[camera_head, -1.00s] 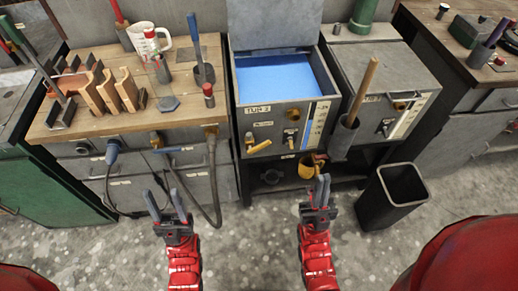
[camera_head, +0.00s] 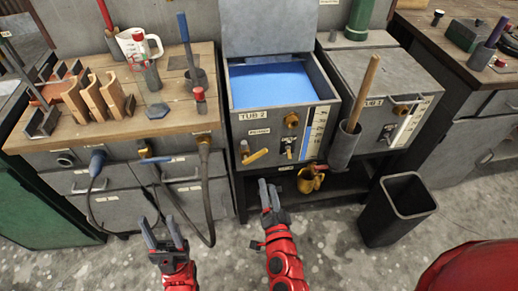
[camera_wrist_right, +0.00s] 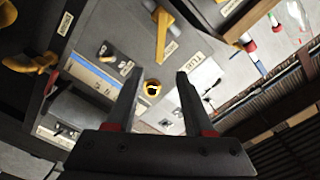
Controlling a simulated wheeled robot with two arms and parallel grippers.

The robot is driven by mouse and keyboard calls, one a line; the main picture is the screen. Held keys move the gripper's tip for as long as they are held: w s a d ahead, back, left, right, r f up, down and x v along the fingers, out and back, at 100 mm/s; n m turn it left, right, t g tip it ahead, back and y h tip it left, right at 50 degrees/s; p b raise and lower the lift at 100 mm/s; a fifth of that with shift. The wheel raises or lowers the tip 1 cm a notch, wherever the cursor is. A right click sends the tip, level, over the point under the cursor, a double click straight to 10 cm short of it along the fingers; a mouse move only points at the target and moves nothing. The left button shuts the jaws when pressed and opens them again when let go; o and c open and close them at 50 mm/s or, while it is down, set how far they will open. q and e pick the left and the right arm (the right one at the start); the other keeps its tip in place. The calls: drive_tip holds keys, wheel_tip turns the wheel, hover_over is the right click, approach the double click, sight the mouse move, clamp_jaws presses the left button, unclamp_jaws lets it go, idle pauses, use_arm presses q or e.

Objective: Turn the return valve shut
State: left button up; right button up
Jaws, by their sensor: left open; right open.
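The yellow-handled valve (camera_head: 255,157) is on the lower left front of the blue-filled tub marked TUB 2 (camera_head: 268,113). A small label sits above it, too small to read surely. Its handle points right and slightly upward in the head view. In the right wrist view the yellow handle (camera_wrist_right: 162,38) shows at the top, beyond the fingers. My right gripper (camera_head: 269,195) is open and empty, below and in front of the tub, apart from the valve. My left gripper (camera_head: 161,234) is open and empty, low in front of the bench drawers.
A brass fitting (camera_head: 291,119) and small switch panel (camera_head: 289,149) are right of the valve. A yellow object (camera_head: 310,180) hangs below the tub. A holder with a wooden handle (camera_head: 361,92) stands right. A black bin (camera_head: 396,209) is on the floor. Cables hang left.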

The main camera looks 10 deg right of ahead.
sight(260, 152)
drive_tip(key=w, duration=1.1)
drive_tip(key=w+p, duration=0.1)
drive_tip(key=w, duration=0.5)
drive_tip(key=shift+w+a, duration=0.15)
drive_tip(key=shift+a, duration=0.1)
clamp_jaws()
idle(0.6)
